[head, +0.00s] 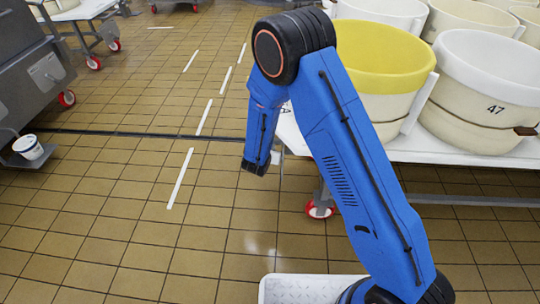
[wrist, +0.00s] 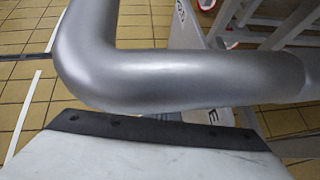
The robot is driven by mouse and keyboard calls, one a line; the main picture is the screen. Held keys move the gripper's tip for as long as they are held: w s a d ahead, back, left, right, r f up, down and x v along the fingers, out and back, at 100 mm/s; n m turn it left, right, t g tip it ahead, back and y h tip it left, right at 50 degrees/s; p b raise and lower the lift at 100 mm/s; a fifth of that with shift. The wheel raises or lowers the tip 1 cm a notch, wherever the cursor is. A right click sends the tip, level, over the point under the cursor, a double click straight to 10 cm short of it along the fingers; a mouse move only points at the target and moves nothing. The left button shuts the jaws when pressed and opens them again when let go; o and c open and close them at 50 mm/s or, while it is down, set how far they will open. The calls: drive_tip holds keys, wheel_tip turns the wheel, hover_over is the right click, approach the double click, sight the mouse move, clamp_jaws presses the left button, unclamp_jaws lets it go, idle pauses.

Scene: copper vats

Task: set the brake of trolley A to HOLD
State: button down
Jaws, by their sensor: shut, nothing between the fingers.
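Trolley A (head: 460,152) is the white flat-topped trolley at the right in the head view; a letter A shows on its corner, partly behind my arm. My gripper (head: 256,167) is low beside that corner; its fingertips are not clear there. It is shut and empty. In the wrist view a thick grey bent tube (wrist: 180,80) fills the middle, very near the camera. Behind it a pale upright plate (wrist: 186,28) carries dark lettering that seems to read HOLD. More lettering shows just below the tube, partly covered. I cannot tell which way the brake is set.
Trolley A bears several tubs, one with a yellow inside (head: 385,55) and one marked 47 (head: 485,85). A red caster (head: 320,210) stands under its near corner. Grey equipment (head: 40,70) and a small white bucket (head: 28,147) are at the left. The tiled floor between is clear.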

drive_tip(key=shift+w+r, duration=0.2)
drive_tip(key=shift+w, duration=0.3)
idle(0.3)
